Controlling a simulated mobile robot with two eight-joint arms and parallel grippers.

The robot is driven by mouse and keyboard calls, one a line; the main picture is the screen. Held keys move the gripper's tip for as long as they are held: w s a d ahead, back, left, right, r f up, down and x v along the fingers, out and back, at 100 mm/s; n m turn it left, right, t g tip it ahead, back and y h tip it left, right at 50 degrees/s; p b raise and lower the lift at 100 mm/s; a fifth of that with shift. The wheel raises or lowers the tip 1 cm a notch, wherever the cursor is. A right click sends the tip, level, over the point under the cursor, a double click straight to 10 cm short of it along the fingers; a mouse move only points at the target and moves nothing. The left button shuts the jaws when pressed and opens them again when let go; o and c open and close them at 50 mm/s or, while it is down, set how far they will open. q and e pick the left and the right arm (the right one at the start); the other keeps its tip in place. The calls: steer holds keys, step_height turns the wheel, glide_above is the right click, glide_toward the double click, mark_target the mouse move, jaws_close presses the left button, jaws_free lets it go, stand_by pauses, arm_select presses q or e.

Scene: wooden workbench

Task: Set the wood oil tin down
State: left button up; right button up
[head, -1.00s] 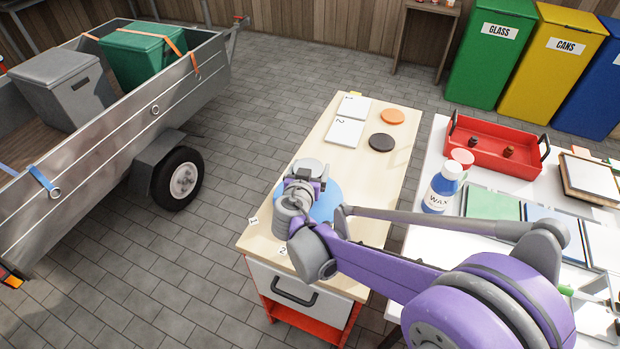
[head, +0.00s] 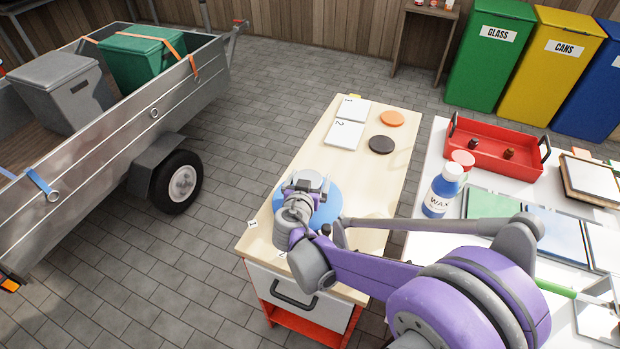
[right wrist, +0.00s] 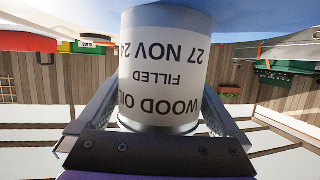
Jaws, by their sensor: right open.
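The wood oil tin (right wrist: 165,68) is a white-labelled metal cylinder, printed "WOOD OIL", "FILLED" and a date. It fills the middle of the right wrist view, where its lettering is upside down. It stands between the fingers of my right gripper (right wrist: 160,115), which is open around it. One end of the tin meets a blue surface (right wrist: 250,15) at the top of that view. In the head view my right gripper (head: 306,184) is over the blue disc (head: 328,207) on the wooden bench, and the tin is largely hidden there. My left gripper is not in view.
Two numbered white cards (head: 345,134), an orange disc (head: 392,118) and a dark disc (head: 381,145) lie at the bench's far end. To the right, a white table holds a blue wax bottle (head: 441,192) and a red tray (head: 492,160). The bench middle is clear.

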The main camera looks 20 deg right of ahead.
steer(key=p+v, duration=0.1)
steer(key=v, duration=1.1)
steer(key=shift+p, duration=0.3)
